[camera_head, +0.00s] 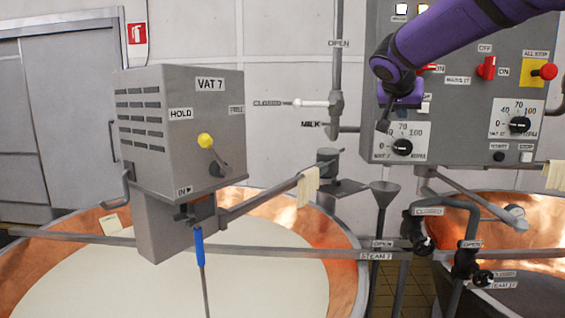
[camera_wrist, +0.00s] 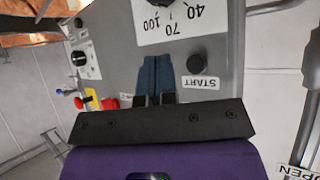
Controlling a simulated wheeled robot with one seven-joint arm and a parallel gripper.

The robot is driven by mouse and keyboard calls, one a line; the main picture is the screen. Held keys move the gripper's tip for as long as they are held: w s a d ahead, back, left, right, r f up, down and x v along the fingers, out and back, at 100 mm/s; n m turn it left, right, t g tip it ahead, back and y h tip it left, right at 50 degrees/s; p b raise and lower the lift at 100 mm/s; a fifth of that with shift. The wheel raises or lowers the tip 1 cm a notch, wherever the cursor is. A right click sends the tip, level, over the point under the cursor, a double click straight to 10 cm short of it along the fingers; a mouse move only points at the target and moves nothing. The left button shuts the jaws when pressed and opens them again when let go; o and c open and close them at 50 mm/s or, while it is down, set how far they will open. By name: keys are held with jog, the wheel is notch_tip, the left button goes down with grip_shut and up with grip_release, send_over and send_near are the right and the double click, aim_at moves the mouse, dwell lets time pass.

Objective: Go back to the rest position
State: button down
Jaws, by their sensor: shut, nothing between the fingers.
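My gripper (camera_head: 383,127) hangs at the end of my purple arm, in front of the grey control panel (camera_head: 455,110), just above the left dial plate. In the wrist view its two dark fingers (camera_wrist: 155,62) are together with nothing between them. They point toward the 40–100 dial plate (camera_wrist: 168,22), next to a black button (camera_wrist: 197,63) marked START. I cannot tell whether the fingertips touch the panel. The left dial (camera_head: 402,147) shows below the gripper in the head view.
A grey VAT 7 box (camera_head: 182,125) with a yellow-knobbed lever stands over a copper vat (camera_head: 345,262) of milk. Pipes and valves (camera_head: 465,258) run between it and the right vat (camera_head: 545,240). A red switch (camera_head: 487,68) and a red ALL STOP button (camera_head: 549,71) protrude from the panel.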

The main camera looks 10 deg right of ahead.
jog(key=s+a+f+n+y, duration=0.2)
jog(key=s+a+f+n, duration=0.1)
jog(key=s, duration=0.7)
jog(key=s+a+f+n+g+y, duration=0.1)
jog(key=s+a+f+n+y, duration=0.2)
jog(key=s+a+f, duration=0.3)
jog(key=s+a+f+n+g+y, duration=0.1)
jog(key=s+a+f, duration=0.4)
jog(key=s, duration=1.1)
jog(key=shift+s+a+f+n+y, duration=0.15)
jog(key=shift+s+f+n+y, duration=0.05)
jog(key=shift+f+n+y, duration=0.8)
jog(key=c, duration=1.8)
grip_release()
jog(key=shift+r, duration=0.15)
jog(key=shift+c, duration=0.2)
